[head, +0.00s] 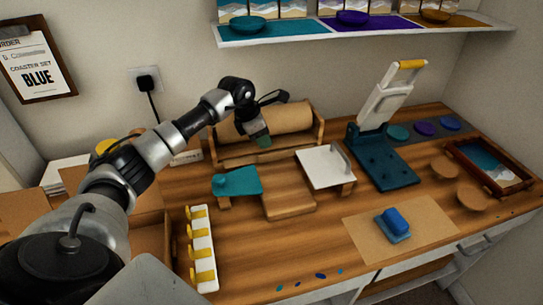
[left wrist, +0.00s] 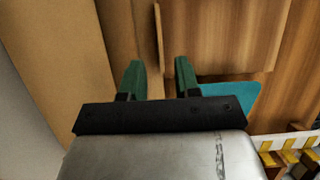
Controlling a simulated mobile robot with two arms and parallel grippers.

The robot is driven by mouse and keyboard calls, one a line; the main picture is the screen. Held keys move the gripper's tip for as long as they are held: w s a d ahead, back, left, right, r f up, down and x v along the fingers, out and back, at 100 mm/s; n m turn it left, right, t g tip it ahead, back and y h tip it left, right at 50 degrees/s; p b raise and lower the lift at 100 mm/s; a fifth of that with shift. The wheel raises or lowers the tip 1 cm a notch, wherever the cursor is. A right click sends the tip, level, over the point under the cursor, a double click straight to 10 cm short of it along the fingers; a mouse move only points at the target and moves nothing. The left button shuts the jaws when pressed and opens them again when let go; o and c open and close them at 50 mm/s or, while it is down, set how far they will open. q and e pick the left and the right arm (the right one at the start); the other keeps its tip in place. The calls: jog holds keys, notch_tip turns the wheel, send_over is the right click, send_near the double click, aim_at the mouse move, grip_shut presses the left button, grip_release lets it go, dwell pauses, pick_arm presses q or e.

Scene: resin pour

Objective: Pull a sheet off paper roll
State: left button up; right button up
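The brown paper roll (head: 285,118) lies in a wooden holder (head: 318,137) against the back wall. It also fills the left of the left wrist view (left wrist: 50,50). My left gripper (head: 264,143) points down at the roll's front side. In the left wrist view the two green fingers (left wrist: 160,78) stand apart, with a wooden or paper edge showing beyond the gap. I cannot tell whether either finger touches the paper. No paper is seen clamped between them. The paper's free edge is hard to make out. My right gripper is in neither view.
In front of the holder stand a teal-topped stand (head: 238,181), a wooden block (head: 288,190) and a white plate (head: 325,168). A white rack with yellow hooks (head: 203,250) is front left. A blue block (head: 395,222) sits on a brown sheet (head: 360,228). A blue press (head: 382,165) stands right.

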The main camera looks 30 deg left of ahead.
aim_at(271, 154)
pick_arm(q)
jog(key=b+x, duration=0.3)
jog(key=x, duration=0.3)
jog(key=shift+w+d+f, duration=0.1)
jog(key=shift+w+f, duration=0.05)
jog(key=shift+f, duration=0.1)
grip_shut()
